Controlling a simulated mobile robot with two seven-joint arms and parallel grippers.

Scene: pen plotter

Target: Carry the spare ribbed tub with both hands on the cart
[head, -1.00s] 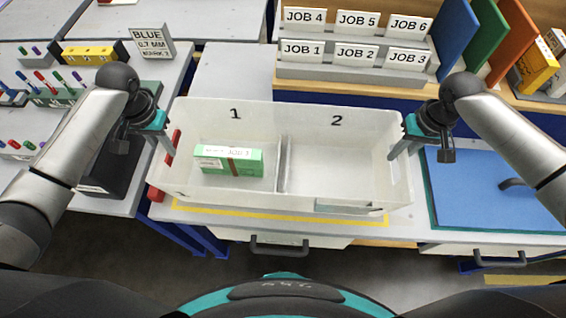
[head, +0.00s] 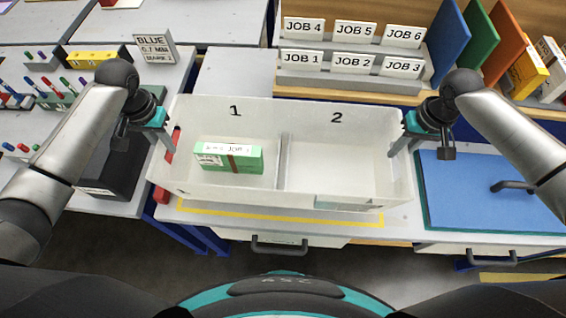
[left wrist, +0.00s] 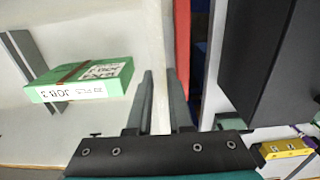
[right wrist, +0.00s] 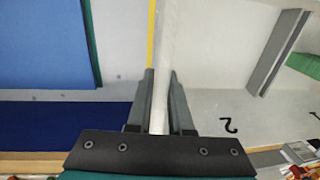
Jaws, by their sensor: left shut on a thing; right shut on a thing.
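A white tub (head: 250,196) with two compartments marked 1 and 2 hangs level between my grippers; I cannot make out ribs on it. A green box (head: 230,158) with a JOB label lies in compartment 1; it also shows in the left wrist view (left wrist: 85,82). Compartment 2 is empty. My left gripper (head: 167,145) is shut on the tub's left wall, one finger on each side of it. My right gripper (head: 398,145) is shut on the right wall (right wrist: 162,60) in the same way. The tub's underside is hidden.
Below the tub is a worktop with a yellow outline (head: 290,218). A blue mat (head: 475,190) is to the right, a black box (head: 115,180) and pen racks to the left. Job card holders (head: 350,75) stand behind, with coloured folders (head: 480,45) at the back right.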

